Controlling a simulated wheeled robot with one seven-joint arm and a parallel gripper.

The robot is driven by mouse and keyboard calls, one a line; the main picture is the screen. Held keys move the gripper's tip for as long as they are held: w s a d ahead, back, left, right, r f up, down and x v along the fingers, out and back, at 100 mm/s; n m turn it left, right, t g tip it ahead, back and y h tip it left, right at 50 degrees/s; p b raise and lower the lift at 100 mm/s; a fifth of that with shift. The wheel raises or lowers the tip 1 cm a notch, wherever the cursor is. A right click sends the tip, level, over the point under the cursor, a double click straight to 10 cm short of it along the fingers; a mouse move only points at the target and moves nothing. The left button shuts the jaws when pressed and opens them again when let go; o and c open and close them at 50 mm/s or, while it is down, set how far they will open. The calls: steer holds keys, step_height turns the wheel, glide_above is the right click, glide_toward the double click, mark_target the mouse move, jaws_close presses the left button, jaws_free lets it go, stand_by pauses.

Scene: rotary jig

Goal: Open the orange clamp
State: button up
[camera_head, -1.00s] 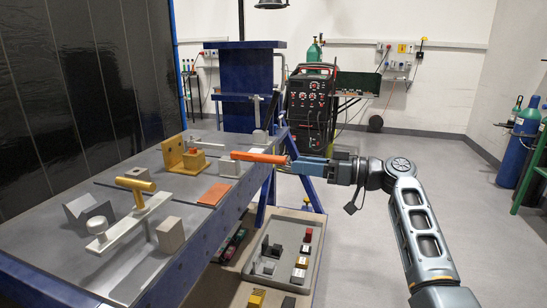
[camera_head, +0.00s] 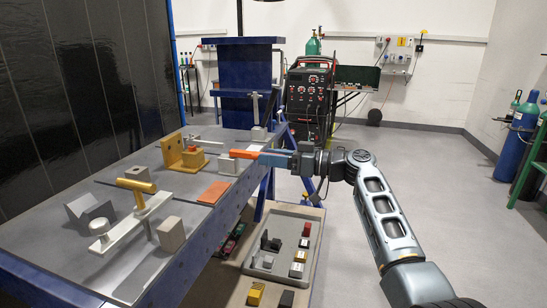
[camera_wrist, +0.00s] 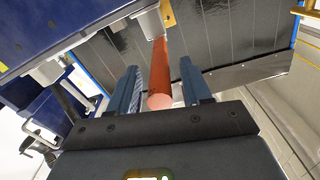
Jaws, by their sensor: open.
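The orange clamp's long handle (camera_head: 241,153) sticks out to the right from a grey block (camera_head: 229,166) near the table's right edge. My gripper (camera_head: 264,158) is at the handle's free end, with its blue fingers over that end. In the wrist view the round orange handle (camera_wrist: 160,75) runs between the two open fingers of my gripper (camera_wrist: 160,85). A gap shows on each side, so the fingers seem not to press on it. The near end of the handle is close to the palm. The clamp's base is mostly hidden.
The blue-sided table (camera_head: 150,262) holds a yellow bracket (camera_head: 172,150), an orange plate (camera_head: 214,193), a white bar with a yellow handle (camera_head: 136,185) and grey blocks. A tray of small blocks (camera_head: 255,280) sits lower, right of the table.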

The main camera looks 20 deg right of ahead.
jaws_close()
stand_by(0.3)
